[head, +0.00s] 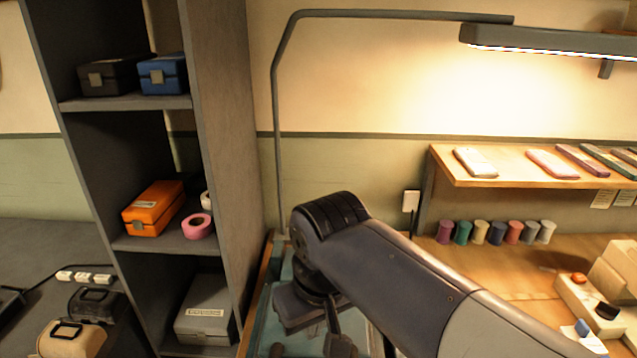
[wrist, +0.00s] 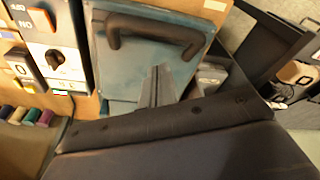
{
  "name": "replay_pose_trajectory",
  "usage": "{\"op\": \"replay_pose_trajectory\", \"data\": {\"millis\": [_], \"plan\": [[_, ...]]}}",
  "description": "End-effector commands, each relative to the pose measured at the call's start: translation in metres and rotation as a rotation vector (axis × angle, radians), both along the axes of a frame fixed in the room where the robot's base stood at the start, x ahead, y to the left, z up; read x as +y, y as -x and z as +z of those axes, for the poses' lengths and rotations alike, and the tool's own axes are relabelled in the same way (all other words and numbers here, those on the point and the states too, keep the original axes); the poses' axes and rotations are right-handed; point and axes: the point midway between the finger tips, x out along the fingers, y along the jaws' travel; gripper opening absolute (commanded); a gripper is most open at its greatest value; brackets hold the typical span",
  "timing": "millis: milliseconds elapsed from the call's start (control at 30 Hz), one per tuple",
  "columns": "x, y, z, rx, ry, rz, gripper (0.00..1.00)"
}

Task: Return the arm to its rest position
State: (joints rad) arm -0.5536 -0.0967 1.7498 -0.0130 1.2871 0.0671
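My arm reaches in from the lower right of the head view and bends down at a dark, ribbed joint. My gripper (wrist: 157,86) shows in the wrist view as narrow grey finger parts beyond a dark, wide part of my own body. No object shows between the fingers, but their gap is too unclear to judge. They are in front of a teal panel (wrist: 125,78) with a dark bar handle (wrist: 150,30). Whether they touch the panel cannot be told. In the head view the teal surface (head: 262,318) is partly hidden behind my arm.
A grey shelf unit (head: 222,120) stands close left of my arm, holding an orange case (head: 153,207), pink tape (head: 197,227) and a grey box (head: 205,312). A lamp (head: 545,40) hangs upper right. A wooden shelf (head: 445,165) and several spools (head: 479,232) are at right.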

Motion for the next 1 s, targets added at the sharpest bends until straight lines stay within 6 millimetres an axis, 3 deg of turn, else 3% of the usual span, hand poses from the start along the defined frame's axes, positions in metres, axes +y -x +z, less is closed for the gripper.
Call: {"op": "replay_pose_trajectory", "data": {"millis": [33, 100, 500, 1000], "plan": [[0.0, -0.003, 0.015, 0.001, 0.0, -0.001, 0.0], [-0.001, -0.008, 0.026, 0.001, 0.0, 0.0, 0.0], [-0.002, -0.04, 0.076, 0.001, 0.002, 0.0, 0.0], [-0.002, -0.05, 0.087, 0.001, 0.0, 0.0, 0.0]]}}
